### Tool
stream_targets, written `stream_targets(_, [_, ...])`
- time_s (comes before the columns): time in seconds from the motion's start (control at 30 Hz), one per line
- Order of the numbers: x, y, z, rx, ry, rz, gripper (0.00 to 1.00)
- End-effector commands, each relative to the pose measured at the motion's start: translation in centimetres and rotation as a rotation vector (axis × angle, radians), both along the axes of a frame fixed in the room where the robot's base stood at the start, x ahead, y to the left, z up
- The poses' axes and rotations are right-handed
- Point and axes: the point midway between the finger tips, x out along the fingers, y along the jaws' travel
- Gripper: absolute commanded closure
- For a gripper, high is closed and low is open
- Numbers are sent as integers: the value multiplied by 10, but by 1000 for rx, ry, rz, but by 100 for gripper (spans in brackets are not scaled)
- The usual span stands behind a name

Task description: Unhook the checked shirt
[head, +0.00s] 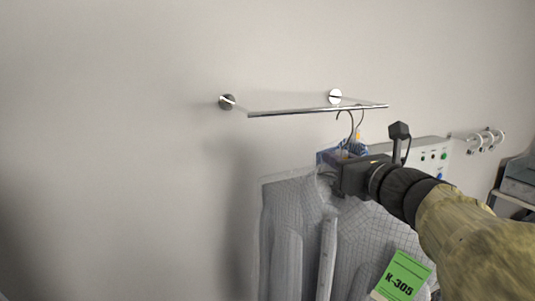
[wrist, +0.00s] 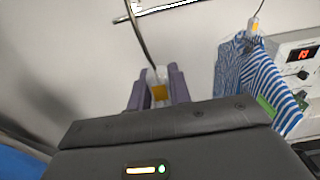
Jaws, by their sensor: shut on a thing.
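The checked shirt (head: 300,198), pale grey with thin lines, hangs below my gripper (head: 340,158) in the head view. A green tag marked K-305 (head: 402,276) is at its lower right. My gripper is shut on the hanger's neck, at a yellow band (wrist: 159,92) between the purple fingers (wrist: 158,88) in the wrist view. The thin dark hanger hook (wrist: 136,38) rises from the fingers. In the head view its curved top is close under the metal rail (head: 300,111); I cannot tell whether it touches. The shirt is out of the wrist view.
A blue-and-white striped shirt (wrist: 250,80) hangs on its own hanger close on the right. Beyond it is a white control panel (head: 430,153) with buttons; further right are wall hooks (head: 486,140). The wall left of the rail is clear.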

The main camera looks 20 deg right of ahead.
Motion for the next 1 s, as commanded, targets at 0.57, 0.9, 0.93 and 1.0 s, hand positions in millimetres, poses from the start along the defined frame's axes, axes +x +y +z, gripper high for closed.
stream_targets(0.57, [-43, -2, 4, 1, 2, 0, 100])
stream_targets(0.9, [-58, -3, 3, 1, 4, 0, 100])
stream_targets(0.93, [-59, -3, 3, 1, 3, 0, 100])
stream_targets(1.0, [-62, -3, 3, 2, 3, 0, 100])
